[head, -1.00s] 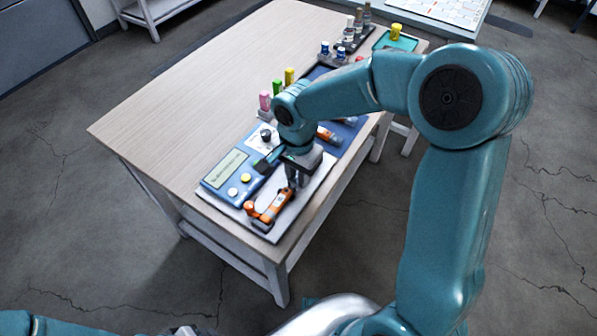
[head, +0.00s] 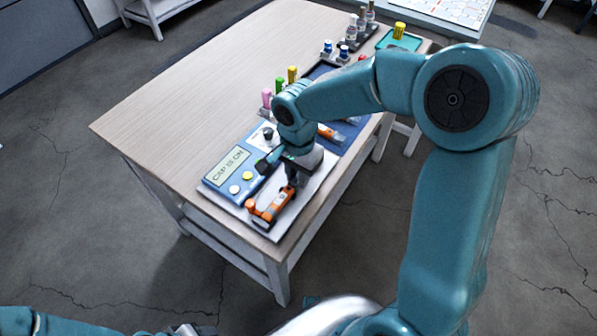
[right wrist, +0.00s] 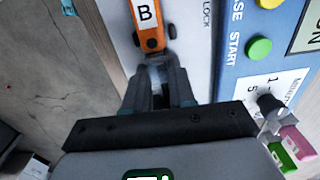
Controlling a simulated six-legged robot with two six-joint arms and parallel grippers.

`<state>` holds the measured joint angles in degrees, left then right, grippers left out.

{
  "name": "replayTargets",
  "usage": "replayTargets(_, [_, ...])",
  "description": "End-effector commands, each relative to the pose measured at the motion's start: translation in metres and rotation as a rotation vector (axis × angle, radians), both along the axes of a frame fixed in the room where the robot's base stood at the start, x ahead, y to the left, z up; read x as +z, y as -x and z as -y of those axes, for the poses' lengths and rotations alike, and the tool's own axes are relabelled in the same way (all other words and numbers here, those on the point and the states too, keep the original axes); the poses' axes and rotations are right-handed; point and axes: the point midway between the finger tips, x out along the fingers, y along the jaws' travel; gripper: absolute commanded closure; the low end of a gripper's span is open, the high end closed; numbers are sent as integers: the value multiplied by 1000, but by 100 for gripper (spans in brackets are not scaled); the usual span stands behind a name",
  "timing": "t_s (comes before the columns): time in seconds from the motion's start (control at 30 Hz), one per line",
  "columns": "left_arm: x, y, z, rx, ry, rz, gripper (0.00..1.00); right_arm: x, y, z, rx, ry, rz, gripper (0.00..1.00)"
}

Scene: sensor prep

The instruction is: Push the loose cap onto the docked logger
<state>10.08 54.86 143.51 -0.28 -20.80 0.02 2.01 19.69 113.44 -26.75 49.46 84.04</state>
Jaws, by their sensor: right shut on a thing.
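The orange logger (head: 268,205) lies in its dock on the white plate (head: 298,206) near the table's front corner. In the right wrist view the logger (right wrist: 149,22) shows a white label with a B. My right gripper (head: 291,183) is low over the plate at the logger's inner end. In the right wrist view its fingers (right wrist: 160,86) are shut on a small pale piece, the cap (right wrist: 157,69), mostly hidden between them. The cap sits in line with the logger's end and appears to touch it. The display (head: 228,165) reads "CAP IS ON". My left gripper is out of the picture.
The blue panel beside the plate has a yellow button (head: 248,176), a paler button (head: 234,190) and a black knob (head: 268,133). Pink, green and yellow capped items stand behind my right wrist. A teal tray (head: 399,42) is far back. The table's left part is bare.

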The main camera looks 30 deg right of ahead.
Motion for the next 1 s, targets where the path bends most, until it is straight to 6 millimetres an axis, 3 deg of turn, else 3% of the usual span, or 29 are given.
replayTargets(0.47, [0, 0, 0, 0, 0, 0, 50, 1, 0, -1, 0, 0, 2, 96])
replayTargets(0.5, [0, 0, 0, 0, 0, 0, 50, 1, 0, -1, 0, 0, 2, 63])
replayTargets(0.57, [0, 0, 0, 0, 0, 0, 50, 1, 0, -1, 0, 0, 2, 46])
replayTargets(0.77, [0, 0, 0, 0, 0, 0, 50, 0, 0, -1, 0, 1, 1, 46])
replayTargets(0.8, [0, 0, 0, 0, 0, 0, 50, 0, 0, -1, 0, 1, 1, 36])
replayTargets(0.83, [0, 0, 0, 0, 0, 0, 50, 0, 0, -1, 0, 1, 1, 33])
replayTargets(1.0, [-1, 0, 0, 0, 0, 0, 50, 0, 0, -1, 0, 1, 1, 33])
